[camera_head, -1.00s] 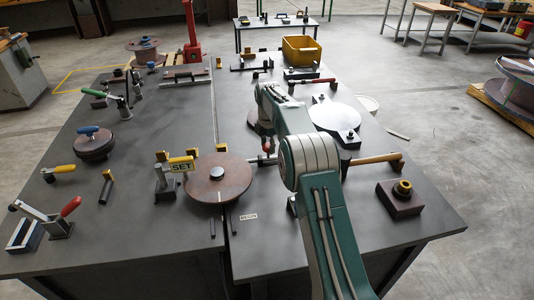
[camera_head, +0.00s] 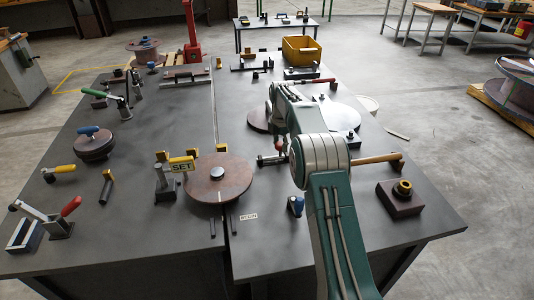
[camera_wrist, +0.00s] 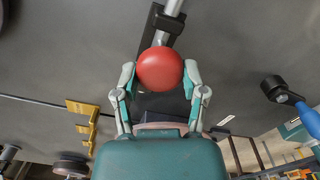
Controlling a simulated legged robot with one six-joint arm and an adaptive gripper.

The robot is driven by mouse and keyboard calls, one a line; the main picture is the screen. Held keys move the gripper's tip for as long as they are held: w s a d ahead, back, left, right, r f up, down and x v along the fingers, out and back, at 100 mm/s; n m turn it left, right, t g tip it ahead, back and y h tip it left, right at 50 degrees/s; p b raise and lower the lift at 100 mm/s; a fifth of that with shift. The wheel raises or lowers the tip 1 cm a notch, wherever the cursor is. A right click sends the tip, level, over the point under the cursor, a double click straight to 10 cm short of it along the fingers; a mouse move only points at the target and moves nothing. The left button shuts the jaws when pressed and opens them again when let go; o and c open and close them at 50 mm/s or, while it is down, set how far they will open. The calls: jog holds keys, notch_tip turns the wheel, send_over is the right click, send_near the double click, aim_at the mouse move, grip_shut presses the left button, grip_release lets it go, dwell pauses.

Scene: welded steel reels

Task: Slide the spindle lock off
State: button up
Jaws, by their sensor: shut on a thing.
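A round red knob (camera_wrist: 160,66) sits between the two fingers of my gripper (camera_wrist: 160,76) in the wrist view, and the gripper is shut on it. The knob tops a dark slider on a pale metal bar (camera_wrist: 172,8). In the head view the red knob (camera_head: 279,146) and a metal rod (camera_head: 270,159) show just left of my arm. I take this rod and knob to be the spindle lock. The rod's left end is beside the brown reel disc (camera_head: 218,180), with a small gap. My arm hides the gripper and the rod's right part in the head view.
A blue-handled part (camera_head: 296,205) stands near my arm. A wooden-handled tool (camera_head: 375,160) and a brown block with a brass ring (camera_head: 401,197) are to the right. The table's front middle is mostly clear.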

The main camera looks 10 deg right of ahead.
aim_at(281, 143)
jog(key=o, duration=1.2)
jog(key=shift+w+d+f, duration=0.1)
jog(key=shift+w+f, duration=0.05)
jog(key=shift+r, duration=3.65)
